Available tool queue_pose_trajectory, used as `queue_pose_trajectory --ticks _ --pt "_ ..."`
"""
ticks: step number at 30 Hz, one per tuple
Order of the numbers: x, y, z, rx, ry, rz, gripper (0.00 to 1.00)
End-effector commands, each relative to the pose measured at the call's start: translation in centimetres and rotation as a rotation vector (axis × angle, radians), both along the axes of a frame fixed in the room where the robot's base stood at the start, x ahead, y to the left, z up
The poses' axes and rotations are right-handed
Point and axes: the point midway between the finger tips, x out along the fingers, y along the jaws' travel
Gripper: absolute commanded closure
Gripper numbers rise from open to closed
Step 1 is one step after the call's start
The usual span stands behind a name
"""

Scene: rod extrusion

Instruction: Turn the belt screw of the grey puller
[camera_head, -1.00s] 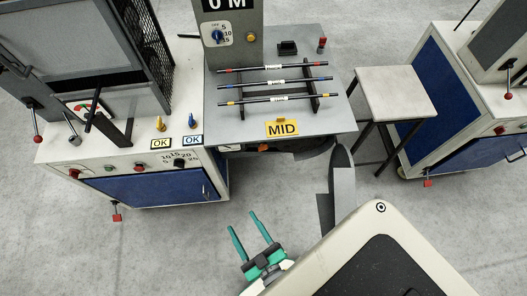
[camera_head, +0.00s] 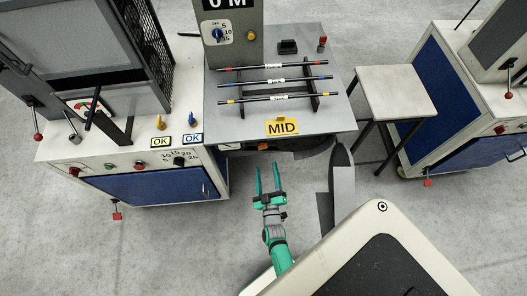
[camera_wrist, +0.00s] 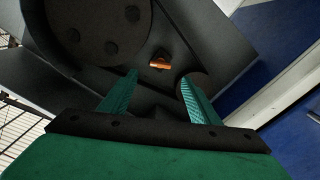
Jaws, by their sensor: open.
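A small orange screw-like part (camera_wrist: 160,64), which I take for the belt screw, sits on a dark grey surface in the wrist view. A bit of orange (camera_head: 263,146) shows under the front edge of the grey machine (camera_head: 220,90), below the MID sign. My gripper (camera_head: 267,168) is open and empty, in front of that edge and below it in the picture. In the wrist view its green fingers (camera_wrist: 158,78) point toward the orange part, which lies beyond and between the tips, apart from them. Much of the screw's setting is in shadow.
A dark round plate with holes (camera_wrist: 95,30) lies left of the orange part; a dark round end (camera_wrist: 194,84) is near the right finger. Three rods rest on a rack on the grey top (camera_head: 275,85). A white stool (camera_head: 395,92) stands right. Floor is free left of my arm.

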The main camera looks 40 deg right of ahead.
Motion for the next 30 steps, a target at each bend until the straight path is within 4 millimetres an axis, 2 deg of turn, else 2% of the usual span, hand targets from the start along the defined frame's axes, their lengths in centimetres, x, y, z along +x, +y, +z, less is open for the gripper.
queue_pose_trajectory --ticks 9,15,21,30 --pt "4.9 -2.7 0.0 0.001 0.0 0.004 0.44" --pt "7.1 -4.1 0.1 0.0 -0.001 0.004 0.44" --pt "8.1 -4.8 0.0 0.001 0.0 0.003 0.44" --pt "8.3 -4.9 0.0 0.002 0.0 0.003 0.44"
